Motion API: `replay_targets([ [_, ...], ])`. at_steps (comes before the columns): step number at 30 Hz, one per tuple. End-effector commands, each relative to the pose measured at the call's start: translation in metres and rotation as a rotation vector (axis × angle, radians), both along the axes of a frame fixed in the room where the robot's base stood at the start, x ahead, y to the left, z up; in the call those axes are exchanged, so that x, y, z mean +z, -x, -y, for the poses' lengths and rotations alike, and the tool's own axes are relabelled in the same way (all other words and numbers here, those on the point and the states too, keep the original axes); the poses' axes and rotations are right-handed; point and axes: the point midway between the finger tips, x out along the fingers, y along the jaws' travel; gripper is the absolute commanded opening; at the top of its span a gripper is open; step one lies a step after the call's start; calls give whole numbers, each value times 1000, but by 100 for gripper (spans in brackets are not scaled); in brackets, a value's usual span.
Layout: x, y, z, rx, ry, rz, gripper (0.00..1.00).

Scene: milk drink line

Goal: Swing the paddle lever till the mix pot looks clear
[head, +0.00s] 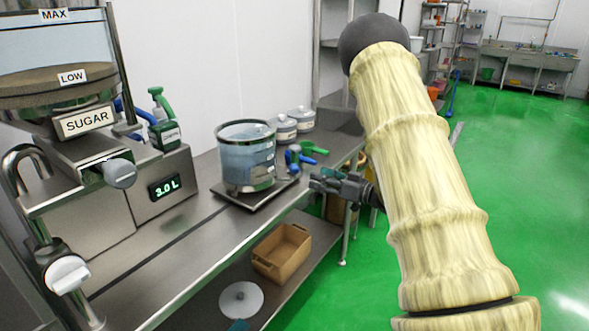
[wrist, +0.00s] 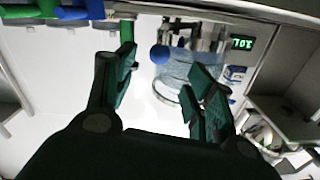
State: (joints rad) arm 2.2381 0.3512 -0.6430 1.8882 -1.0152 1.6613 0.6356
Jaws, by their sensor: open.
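The mix pot (head: 238,158) is a see-through round vessel with a dark rim and pale bluish contents. It stands upright on a flat dark base (head: 236,200) on the steel bench. The wrist view shows the pot (wrist: 176,72) upside down, beyond my fingers. A blue ball knob (wrist: 160,54), which looks like the end of the paddle lever, appears between the fingers there. In the head view a blue knob (head: 293,168) shows beside the pot. My gripper (head: 316,184) is open and empty, right of the pot; it also shows in the wrist view (wrist: 165,82). Contact with the knob cannot be told.
A sugar hopper (head: 86,120) and a box reading 3.0 L (head: 165,187) stand left. A spray bottle (head: 162,125), lidded jars (head: 284,128) and a green scoop (head: 309,149) sit behind. A brown bin (head: 282,252) is on the lower shelf. Green floor is open right.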

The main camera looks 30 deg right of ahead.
Motion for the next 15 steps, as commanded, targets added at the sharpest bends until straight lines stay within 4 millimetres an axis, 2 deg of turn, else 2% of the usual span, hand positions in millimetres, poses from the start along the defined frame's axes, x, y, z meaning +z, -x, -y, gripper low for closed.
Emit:
replay_targets([
  [5, 6, -8, -2, 12, -2, 8, 54],
  [15, 6, -56, -25, 12, 0, 7, 54],
])
